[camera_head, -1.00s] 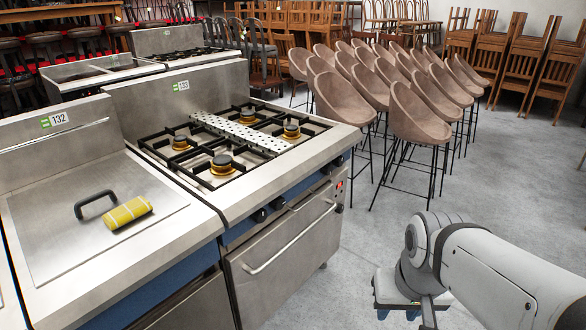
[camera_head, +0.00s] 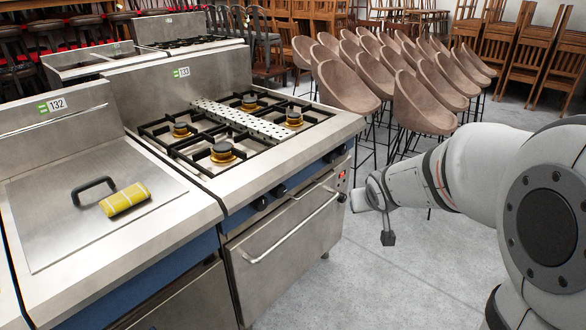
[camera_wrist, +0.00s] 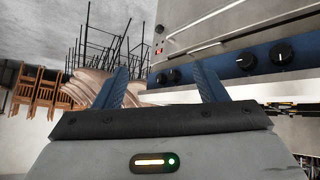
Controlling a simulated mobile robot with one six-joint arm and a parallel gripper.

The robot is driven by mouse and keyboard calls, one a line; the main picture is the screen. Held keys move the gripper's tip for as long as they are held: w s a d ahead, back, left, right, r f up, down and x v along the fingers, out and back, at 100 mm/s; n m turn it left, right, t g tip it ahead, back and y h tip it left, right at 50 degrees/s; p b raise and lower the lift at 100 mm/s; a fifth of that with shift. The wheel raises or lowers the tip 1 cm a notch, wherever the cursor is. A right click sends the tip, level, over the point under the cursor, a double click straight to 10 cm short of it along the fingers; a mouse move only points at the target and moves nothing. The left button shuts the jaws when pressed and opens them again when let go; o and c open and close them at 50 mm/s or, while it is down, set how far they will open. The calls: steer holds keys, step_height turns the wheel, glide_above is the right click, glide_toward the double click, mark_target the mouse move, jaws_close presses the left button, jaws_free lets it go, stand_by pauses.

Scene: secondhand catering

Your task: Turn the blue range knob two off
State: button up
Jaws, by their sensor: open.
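The range (camera_head: 290,165) tagged 133 has a blue front panel with black knobs. In the head view, one pair of knobs (camera_head: 271,196) sits left of centre and another (camera_head: 335,154) near the right end. In the wrist view, which looks upside down, two knobs (camera_wrist: 282,53) are at right and two smaller ones (camera_wrist: 173,76) nearer the middle. Knob numbers and pointer marks are too small to read. My gripper (camera_wrist: 161,70) is open and empty, its blue fingers apart, short of the panel. In the head view its fingers cannot be made out clearly.
The oven door handle (camera_head: 290,228) sticks out below the panel. A perforated metal strip (camera_head: 240,119) lies across the burners. Stools (camera_head: 420,100) stand behind. The floor (camera_head: 370,280) before the range is clear.

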steer(key=w+a+f+n+t+y, duration=0.2)
steer(key=w+a+f+t, duration=0.1)
steer(key=w, duration=0.7)
steer(key=n+y+b, duration=0.3)
steer(key=n+y, duration=0.3)
steer(key=y, duration=0.7)
glide_toward(282, 193)
steer(key=x, duration=0.2)
steer(key=shift+g, duration=0.3)
steer(key=x, duration=0.7)
steer(key=shift+w+a+r, duration=0.1)
steer(key=shift+w+a, duration=0.1)
steer(key=shift+w, duration=0.15)
steer(key=shift+c, duration=0.6)
